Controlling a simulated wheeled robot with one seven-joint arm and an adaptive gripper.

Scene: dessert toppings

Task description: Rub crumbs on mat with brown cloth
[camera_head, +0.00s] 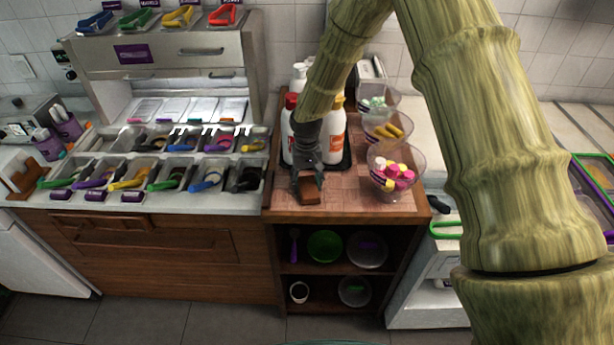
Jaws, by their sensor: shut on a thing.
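My gripper (309,186) points down over the front part of the wooden counter, to the left of the glass bowls. It is shut on a small brown item, which looks like the brown cloth (310,198). The cloth is at or just above the surface of the pinkish-brown checked mat (345,199); I cannot tell whether it touches. Crumbs on the mat are too small to make out. My arm covers part of the counter's back.
White bottles (333,130) stand on a dark tray just behind my gripper. A glass bowl of pink, yellow and white sweets (393,177) stands close on the right, with more bowls (385,128) behind it. Topping bins (165,172) with coloured scoops fill the left counter.

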